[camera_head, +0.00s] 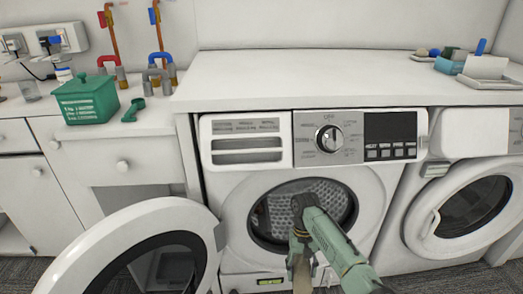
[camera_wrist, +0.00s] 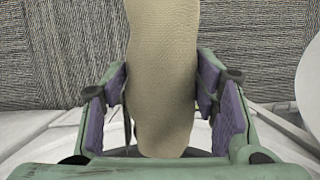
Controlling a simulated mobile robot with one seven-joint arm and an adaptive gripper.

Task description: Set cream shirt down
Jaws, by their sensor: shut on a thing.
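The cream shirt (camera_wrist: 160,70) hangs between the purple pads of my gripper (camera_wrist: 163,105) in the wrist view, held as a long narrow bundle. In the head view my green gripper (camera_head: 299,240) is in front of the round opening of the middle washing machine (camera_head: 215,185), and a strip of the shirt (camera_head: 301,275) hangs below it. The shirt's lower end is cut off by the frame. The metal drum (camera_head: 325,195) shows behind my arm, and I see no cloth in its visible part.
The washer's round door (camera_head: 85,255) stands open at the left. A second machine (camera_head: 470,205) with a closed door is at the right. A green box (camera_head: 88,100) sits on the left counter. The white worktop (camera_head: 300,75) is largely clear. Carpet (camera_wrist: 60,50) lies below.

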